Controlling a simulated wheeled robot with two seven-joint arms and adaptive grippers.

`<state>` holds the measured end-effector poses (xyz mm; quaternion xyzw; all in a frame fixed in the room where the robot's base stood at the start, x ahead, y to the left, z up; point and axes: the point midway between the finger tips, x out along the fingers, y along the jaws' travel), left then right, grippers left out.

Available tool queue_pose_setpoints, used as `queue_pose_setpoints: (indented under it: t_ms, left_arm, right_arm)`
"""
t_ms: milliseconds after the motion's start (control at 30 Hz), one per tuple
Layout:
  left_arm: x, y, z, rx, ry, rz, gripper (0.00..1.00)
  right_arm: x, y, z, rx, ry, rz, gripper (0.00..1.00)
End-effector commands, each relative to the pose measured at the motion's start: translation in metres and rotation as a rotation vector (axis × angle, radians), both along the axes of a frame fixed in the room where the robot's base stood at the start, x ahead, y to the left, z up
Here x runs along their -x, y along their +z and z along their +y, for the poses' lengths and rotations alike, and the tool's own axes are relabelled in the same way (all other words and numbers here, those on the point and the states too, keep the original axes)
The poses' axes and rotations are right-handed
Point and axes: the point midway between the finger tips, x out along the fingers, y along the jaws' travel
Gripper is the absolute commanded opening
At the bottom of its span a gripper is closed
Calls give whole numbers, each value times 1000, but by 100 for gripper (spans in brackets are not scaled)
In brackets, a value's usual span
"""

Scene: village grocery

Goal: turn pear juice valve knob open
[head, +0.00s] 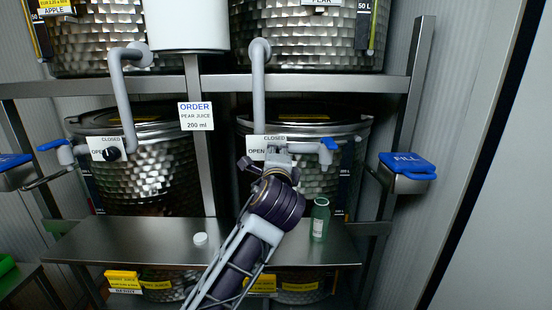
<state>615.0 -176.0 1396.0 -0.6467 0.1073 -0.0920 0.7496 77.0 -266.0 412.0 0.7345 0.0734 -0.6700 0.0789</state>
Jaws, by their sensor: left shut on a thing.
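The pear juice valve sits under the right pipe (258,85), which comes down from the tank labelled PEAR (300,40). Its white plate (258,144) reads CLOSED along the top and OPEN at the left. My left gripper (278,155) is at the lower right of this plate, shut on the valve knob. The gripper hides the knob, so I cannot tell which way it points. The valve's spout with a blue tip (327,148) is to the right of the gripper. My right gripper is not in view.
A green bottle (320,222) stands on the metal shelf (140,243), right of my arm, with a white cap (200,239) to the left. The apple valve's black knob (112,154) is at the left. A blue FILL pad (407,163) is at the right. An order sign (196,116) hangs centrally.

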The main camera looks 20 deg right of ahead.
Motion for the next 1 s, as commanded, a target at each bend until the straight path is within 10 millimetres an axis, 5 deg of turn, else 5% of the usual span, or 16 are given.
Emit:
queue_pose_setpoints:
  t_ms: [67, 100, 267, 1000]
  left_arm:
    - [0, -1, 0, 0, 1, 3, 11]
    - [0, -1, 0, 0, 0, 3, 36]
    - [0, -1, 0, -1, 0, 2, 56]
    - [19, 0, 5, -1, -1, 0, 57]
  right_arm:
    - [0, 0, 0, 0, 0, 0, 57]
    - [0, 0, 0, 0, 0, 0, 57]
    - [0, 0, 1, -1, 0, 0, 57]
    - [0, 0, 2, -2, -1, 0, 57]
